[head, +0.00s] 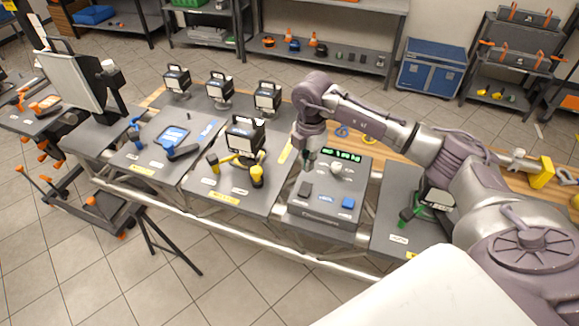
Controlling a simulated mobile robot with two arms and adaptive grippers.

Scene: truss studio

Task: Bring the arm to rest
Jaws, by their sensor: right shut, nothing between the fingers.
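My right arm (369,121) reaches in from the right, over the workbench. Its gripper (309,163) points down above the left side of a grey control box (325,209). The gripper is shut and I see nothing held in it. The box has a green lit display (342,154), a round knob (337,168) and a blue button (348,203). From this angle I cannot tell how far the fingertips are above the box. My left gripper is not in view.
Left of the box, a grey panel (236,187) carries yellow-handled parts and a black-framed lamp (245,134). Further left are another panel with blue tools (172,138) and a tilted screen (77,82). Shelves and a blue cabinet (430,68) stand behind. The tiled floor in front is mostly open.

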